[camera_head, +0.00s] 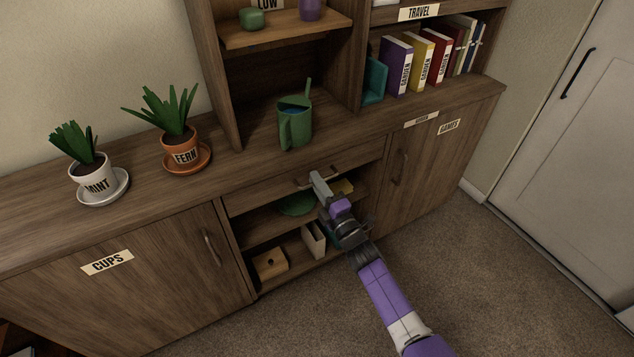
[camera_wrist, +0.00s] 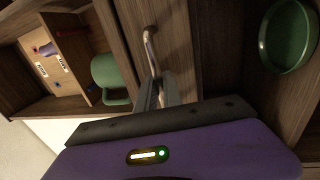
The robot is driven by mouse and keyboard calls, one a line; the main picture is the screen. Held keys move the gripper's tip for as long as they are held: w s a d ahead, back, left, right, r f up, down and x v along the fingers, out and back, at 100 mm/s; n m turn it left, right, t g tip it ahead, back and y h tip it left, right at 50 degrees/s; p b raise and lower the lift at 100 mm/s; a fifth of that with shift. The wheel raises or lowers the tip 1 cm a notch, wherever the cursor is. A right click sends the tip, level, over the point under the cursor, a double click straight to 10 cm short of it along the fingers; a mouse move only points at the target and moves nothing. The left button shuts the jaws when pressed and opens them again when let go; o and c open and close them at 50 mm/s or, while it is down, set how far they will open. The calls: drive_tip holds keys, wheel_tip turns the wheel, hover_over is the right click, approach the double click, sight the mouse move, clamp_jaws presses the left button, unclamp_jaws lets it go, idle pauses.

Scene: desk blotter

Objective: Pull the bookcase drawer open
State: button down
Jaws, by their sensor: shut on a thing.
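The bookcase drawer (camera_head: 258,194) is a shallow wooden front just under the counter, above the open shelves. It looks flush or nearly flush with the bookcase front; no opened gap is clear. Its metal bar handle (camera_wrist: 149,45) shows in the wrist view, and its left end shows in the head view (camera_head: 301,183). My gripper (camera_head: 318,179) reaches the handle from the front and covers part of it. In the wrist view my gripper's fingers (camera_wrist: 160,90) are shut on the lower part of the handle.
Open shelves below the drawer hold a green dish (camera_head: 297,205) and a wooden box (camera_head: 270,264). Closed doors flank them: the cups door (camera_head: 130,290) and the games door (camera_head: 425,175). A green watering can (camera_head: 295,130) stands on the counter above. Carpet in front is clear.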

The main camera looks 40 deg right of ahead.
drive_tip(key=shift+s, duration=0.1)
idle(0.5)
drive_tip(key=r+p+v, duration=0.3)
drive_tip(key=v, duration=1.2)
drive_tip(key=shift+s+a+p, duration=0.25)
drive_tip(key=shift+s+p, duration=0.05)
drive_tip(key=shift+s, duration=0.35)
drive_tip(key=shift+f, duration=0.1)
drive_tip(key=c, duration=1.8)
unclamp_jaws()
drive_tip(key=shift+o, duration=0.2)
drive_tip(key=v, duration=0.7)
drive_tip(key=shift+s+b, duration=0.35)
drive_tip(key=shift+f, duration=0.1)
